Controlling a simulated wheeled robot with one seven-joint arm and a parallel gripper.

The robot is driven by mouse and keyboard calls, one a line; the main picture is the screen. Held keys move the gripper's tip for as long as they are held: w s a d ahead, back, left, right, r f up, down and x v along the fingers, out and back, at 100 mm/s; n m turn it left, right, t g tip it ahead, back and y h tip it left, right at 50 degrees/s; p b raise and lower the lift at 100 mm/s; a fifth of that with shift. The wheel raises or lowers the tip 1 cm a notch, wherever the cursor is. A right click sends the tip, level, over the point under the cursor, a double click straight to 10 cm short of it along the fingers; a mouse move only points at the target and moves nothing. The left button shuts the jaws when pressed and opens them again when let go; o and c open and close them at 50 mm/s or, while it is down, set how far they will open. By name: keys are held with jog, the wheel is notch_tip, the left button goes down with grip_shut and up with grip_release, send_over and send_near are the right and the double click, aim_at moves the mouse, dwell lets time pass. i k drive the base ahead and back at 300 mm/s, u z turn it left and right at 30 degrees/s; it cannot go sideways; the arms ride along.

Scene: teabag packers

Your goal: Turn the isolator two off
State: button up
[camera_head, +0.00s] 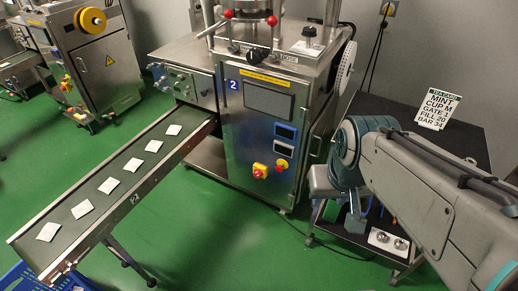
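Machine two (255,120) is a steel cabinet marked with a blue "2" plate. Low on its front is a yellow isolator with a red knob (260,170); the knob's exact angle is too small to read. A red button on a yellow base (281,165) sits just to its upper right. My gripper (340,222) hangs at the end of my arm, right of the cabinet front and apart from the isolator. It points downward, and its fingertips are too unclear to show a gap. Nothing is visibly held.
A conveyor (90,210) with several white teabags runs from the machine to the lower left. A dark table (440,140) with a "MINT" card (437,109) stands at right, behind my arm. Another machine (85,60) is at upper left. Green floor is clear before the cabinet.

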aim_at(258, 173)
jog(key=u, duration=0.55)
jog(key=k, duration=0.65)
jog(key=u, duration=0.55)
jog(key=i, duration=0.85)
jog(key=z, duration=1)
jog(key=i, duration=0.85)
jog(key=z, duration=0.95)
